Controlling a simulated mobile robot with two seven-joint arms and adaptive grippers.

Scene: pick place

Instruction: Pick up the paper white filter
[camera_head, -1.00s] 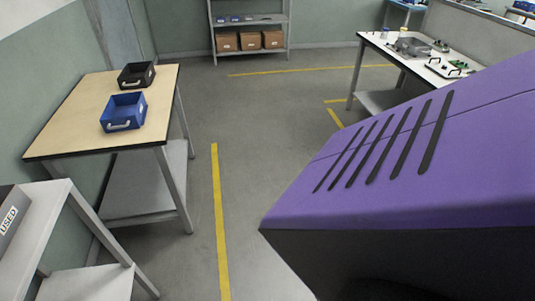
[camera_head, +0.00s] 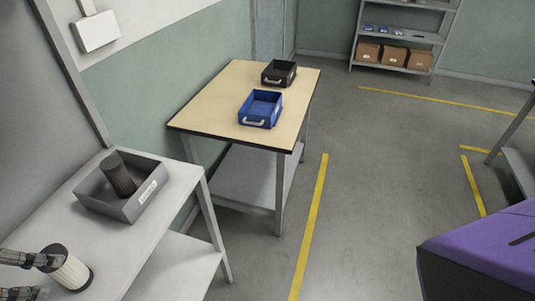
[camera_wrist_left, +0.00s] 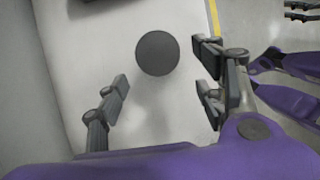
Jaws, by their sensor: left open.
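The white paper filter (camera_head: 72,271), a pale pleated cylinder with a dark cap, stands upright on the grey table at the lower left of the head view. My left gripper (camera_head: 28,276) reaches in from the left edge, open, with its fingers close to the filter's left side. In the left wrist view, the filter's round dark cap (camera_wrist_left: 157,54) lies ahead of the open left gripper (camera_wrist_left: 163,90), roughly between the lines of its two fingers. Whether a finger touches it is unclear. Dark finger-like parts at the wrist view's upper right may be my right gripper (camera_wrist_left: 300,11).
A grey bin (camera_head: 147,204) with a dark filter (camera_head: 118,175) leaning in it stands behind the white filter on the table (camera_head: 120,248). A wooden-topped table (camera_head: 240,85) beyond holds a blue bin (camera_head: 261,108) and a black bin (camera_head: 279,72).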

